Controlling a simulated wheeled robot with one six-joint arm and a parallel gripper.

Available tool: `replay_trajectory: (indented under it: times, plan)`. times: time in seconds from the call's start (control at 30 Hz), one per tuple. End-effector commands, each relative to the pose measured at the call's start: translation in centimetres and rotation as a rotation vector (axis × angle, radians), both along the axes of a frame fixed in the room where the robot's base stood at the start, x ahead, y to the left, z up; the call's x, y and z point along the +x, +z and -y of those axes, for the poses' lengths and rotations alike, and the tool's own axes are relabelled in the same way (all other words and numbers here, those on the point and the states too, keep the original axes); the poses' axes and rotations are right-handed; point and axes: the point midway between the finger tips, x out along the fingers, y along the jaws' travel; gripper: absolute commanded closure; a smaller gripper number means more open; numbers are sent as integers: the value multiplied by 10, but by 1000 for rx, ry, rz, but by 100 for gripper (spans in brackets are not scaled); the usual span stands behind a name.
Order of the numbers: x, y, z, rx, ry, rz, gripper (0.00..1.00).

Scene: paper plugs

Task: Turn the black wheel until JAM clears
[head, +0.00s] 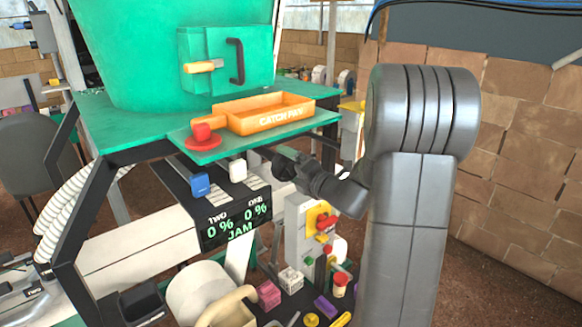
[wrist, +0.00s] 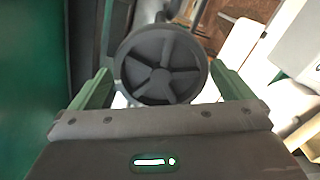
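The black wheel (wrist: 160,65) is a round, spoked handwheel, face-on in the middle of the wrist view. My gripper (wrist: 161,70) has its two green fingers spread wide, one at each side of the wheel's rim. I cannot tell whether the fingertips touch the rim. In the head view my gripper (head: 285,160) is under the green shelf's front edge, and the wheel is hard to make out there. The display (head: 235,225) reads TWO 0 %, ONE 0 % and JAM in green.
The orange catch pan (head: 262,114) and a red button (head: 201,135) sit on the green shelf above my gripper. Blue (head: 200,184) and white (head: 237,170) knobs are on the black panel below. A grey control box (head: 310,232) and several small parts are below my arm.

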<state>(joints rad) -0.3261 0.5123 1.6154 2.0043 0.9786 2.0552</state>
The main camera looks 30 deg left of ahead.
Motion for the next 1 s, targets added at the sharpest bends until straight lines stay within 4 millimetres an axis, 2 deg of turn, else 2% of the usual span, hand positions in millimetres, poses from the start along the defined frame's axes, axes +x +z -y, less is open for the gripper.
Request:
replay_trajectory:
  times: [0.47,1.0]
  plan:
    - [-1,0,2,-1,0,0,0]
    - [-14,-1,34,-1,-2,-1,0]
